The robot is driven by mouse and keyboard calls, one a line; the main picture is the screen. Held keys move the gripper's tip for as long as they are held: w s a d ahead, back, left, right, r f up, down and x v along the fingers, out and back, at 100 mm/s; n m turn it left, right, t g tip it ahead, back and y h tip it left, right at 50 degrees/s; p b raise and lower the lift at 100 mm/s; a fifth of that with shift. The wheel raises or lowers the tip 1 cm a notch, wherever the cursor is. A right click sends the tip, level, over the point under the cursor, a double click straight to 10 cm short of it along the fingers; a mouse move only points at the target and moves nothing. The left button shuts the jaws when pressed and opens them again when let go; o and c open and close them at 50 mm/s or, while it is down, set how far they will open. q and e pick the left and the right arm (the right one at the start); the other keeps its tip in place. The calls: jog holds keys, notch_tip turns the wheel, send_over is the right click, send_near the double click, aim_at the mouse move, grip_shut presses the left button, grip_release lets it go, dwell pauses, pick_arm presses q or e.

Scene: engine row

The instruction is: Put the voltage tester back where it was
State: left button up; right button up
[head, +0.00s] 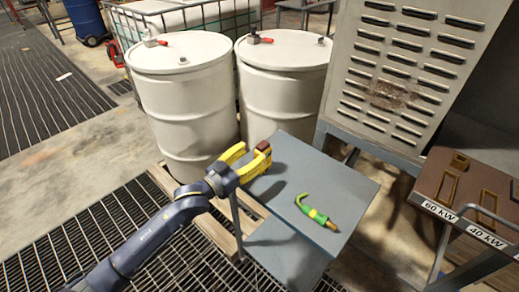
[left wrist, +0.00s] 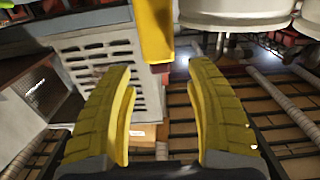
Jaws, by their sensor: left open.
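The green tool with yellow parts and an orange-brown end (head: 316,214), which looks like the voltage tester, lies on the small blue-grey table (head: 350,185). Its hooked end points up and left. My left gripper (head: 254,158), with yellow fingers, is over the table's far left corner, up and left of the tool and apart from it. In the left wrist view its two fingers (left wrist: 158,75) stand wide apart with nothing held between them. My right gripper is not in view.
Two white drums (head: 187,100) (head: 283,90) stand behind the table. A slotted grey cabinet (head: 400,65) is at the back right. A brown-topped unit with recesses and "60 KW" and "40 KW" labels (head: 470,192) stands at the right. The table around the tool is clear.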

pick_arm(q)
jog(key=v, duration=0.6)
jog(key=shift+s+a, duration=0.2)
